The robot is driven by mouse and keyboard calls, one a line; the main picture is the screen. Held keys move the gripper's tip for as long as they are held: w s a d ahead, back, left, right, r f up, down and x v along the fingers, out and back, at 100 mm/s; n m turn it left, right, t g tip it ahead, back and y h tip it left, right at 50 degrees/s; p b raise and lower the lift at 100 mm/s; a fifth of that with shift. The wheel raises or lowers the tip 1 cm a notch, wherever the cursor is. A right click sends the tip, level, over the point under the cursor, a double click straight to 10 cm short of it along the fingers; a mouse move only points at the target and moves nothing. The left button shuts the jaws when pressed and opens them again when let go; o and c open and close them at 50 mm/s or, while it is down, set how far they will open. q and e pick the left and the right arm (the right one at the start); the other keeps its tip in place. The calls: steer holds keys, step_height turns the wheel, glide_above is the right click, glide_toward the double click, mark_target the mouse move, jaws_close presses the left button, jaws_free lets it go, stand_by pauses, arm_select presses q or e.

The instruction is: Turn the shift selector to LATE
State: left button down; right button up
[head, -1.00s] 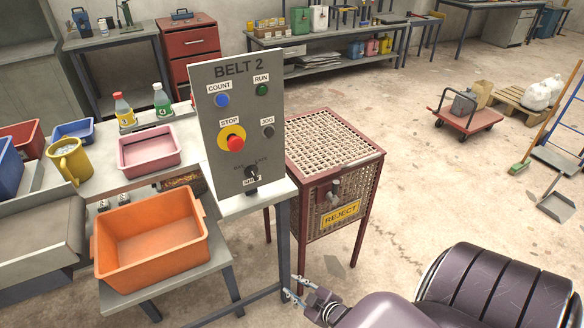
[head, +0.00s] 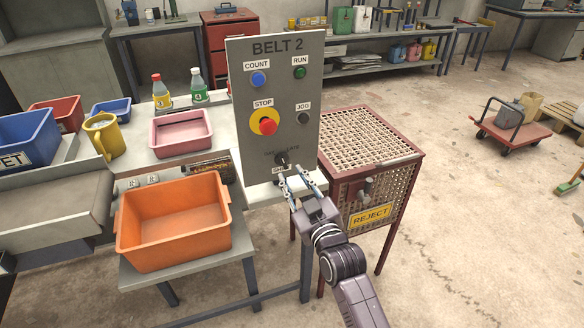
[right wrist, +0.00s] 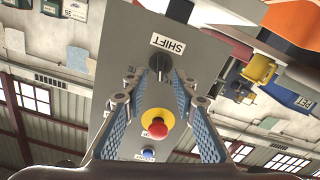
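The shift selector (head: 281,158) is a small dark knob low on the grey BELT 2 panel (head: 244,120), above a SHIFT label. The word LATE is faint at the knob's upper right; I cannot tell where the knob points. My right gripper (head: 296,179) is open and empty, just in front of and below the knob. In the right wrist view the knob (right wrist: 159,62) lies just beyond the gap between the two fingertips (right wrist: 162,76), apparently untouched. My left gripper is in neither view.
The panel also carries a red STOP button (head: 268,125) on yellow, a blue COUNT button (head: 259,78), a green RUN button (head: 300,72) and a dark JOG button (head: 303,117). An orange bin (head: 172,249) stands at the left and a mesh REJECT cage (head: 399,150) at the right.

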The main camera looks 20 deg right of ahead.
mark_target(285, 165)
steer(key=shift+w+a, duration=0.1)
steer(key=shift+w, duration=2.5)
jaws_close()
